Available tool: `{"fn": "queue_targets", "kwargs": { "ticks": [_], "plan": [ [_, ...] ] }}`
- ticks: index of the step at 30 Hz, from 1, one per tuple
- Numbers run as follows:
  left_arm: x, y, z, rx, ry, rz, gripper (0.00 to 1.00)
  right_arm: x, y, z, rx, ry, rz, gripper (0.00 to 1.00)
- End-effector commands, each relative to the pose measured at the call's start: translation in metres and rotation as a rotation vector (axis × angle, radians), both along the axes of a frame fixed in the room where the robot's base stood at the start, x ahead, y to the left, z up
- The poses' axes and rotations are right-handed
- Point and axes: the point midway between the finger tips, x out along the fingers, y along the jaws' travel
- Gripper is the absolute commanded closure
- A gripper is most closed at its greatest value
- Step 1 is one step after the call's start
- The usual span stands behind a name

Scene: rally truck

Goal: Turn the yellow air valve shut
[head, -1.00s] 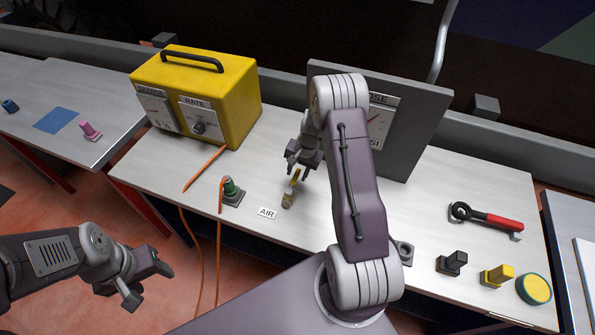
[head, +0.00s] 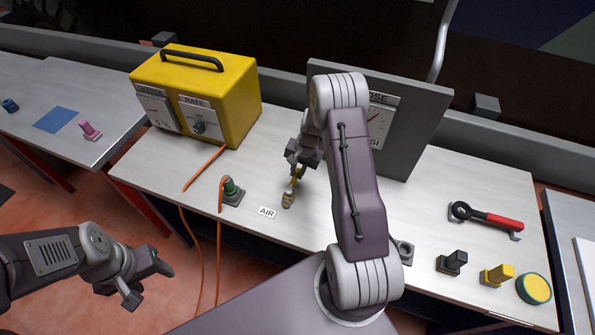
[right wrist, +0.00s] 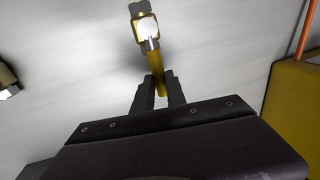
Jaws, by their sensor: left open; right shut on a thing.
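The yellow air valve (head: 294,187) stands on the pale bench behind the AIR label (head: 267,212). It has a brass body and a yellow lever. In the right wrist view the lever (right wrist: 163,86) points from the brass body (right wrist: 147,27) toward my gripper. My right gripper (head: 295,171) is shut on the lever; its two dark fingers (right wrist: 158,92) lie on either side of it. The gripper hides part of the lever in the head view. My left gripper (head: 148,284) is open and empty at the lower left, over the floor in the picture, away from the valve.
A yellow box with a RATE dial (head: 222,95) stands behind left. A green-topped fitting (head: 231,188) with an orange hose is left of the valve. A grey gauge panel (head: 425,125) stands behind my right arm. A red-handled wrench (head: 487,217) lies at right.

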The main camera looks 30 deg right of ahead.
Motion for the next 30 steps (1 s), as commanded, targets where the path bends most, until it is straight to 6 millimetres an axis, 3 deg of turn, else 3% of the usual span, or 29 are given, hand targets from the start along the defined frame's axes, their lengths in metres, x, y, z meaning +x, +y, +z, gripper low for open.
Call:
{"fn": "queue_targets", "kwargs": {
  "ticks": [30],
  "plan": [
    [0.0, 0.0, 0.0019, 0.0, 0.0, 0.0, 0.44, -0.0028, -0.0016, 0.0008, 0.0, 0.0, -0.043, 1.0]
  ]
}}
